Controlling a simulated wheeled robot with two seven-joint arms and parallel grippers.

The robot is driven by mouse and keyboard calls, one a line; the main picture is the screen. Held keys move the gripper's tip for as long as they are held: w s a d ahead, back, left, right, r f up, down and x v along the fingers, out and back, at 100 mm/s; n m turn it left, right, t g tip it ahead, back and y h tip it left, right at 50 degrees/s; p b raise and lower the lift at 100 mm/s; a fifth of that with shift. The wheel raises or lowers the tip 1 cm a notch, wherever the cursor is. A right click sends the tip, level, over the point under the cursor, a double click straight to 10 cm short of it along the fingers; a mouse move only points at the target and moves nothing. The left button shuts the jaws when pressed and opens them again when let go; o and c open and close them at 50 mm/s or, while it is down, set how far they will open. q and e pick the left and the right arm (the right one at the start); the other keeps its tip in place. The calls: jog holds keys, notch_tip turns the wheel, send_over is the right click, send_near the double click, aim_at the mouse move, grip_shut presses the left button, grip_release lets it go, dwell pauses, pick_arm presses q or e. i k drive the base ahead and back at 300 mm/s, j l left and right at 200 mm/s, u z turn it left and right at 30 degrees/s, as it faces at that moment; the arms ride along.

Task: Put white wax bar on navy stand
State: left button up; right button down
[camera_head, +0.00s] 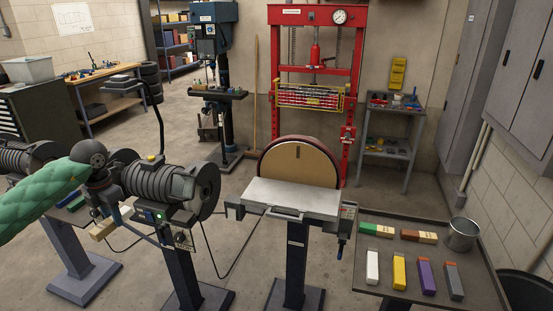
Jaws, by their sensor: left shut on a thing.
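My left arm comes in from the left in a green quilted sleeve. My left gripper (110,212) points down beside the middle grinding machine and is shut on a pale cream bar (104,229), seen small. I cannot tell whether this is the white wax bar. I cannot tell which thing is the navy stand. My right gripper is not in view.
A disc sander (298,165) stands in the middle.

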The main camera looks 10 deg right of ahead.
aim_at(476, 286)
jog(key=k+z, duration=0.1)
jog(key=z, duration=0.35)
jog(key=k+z, duration=0.1)
jog(key=z, duration=0.3)
jog(key=l+z, duration=0.15)
jog(key=z, duration=0.3)
jog(key=k+l+z, duration=0.1)
jog(key=z, duration=0.3)
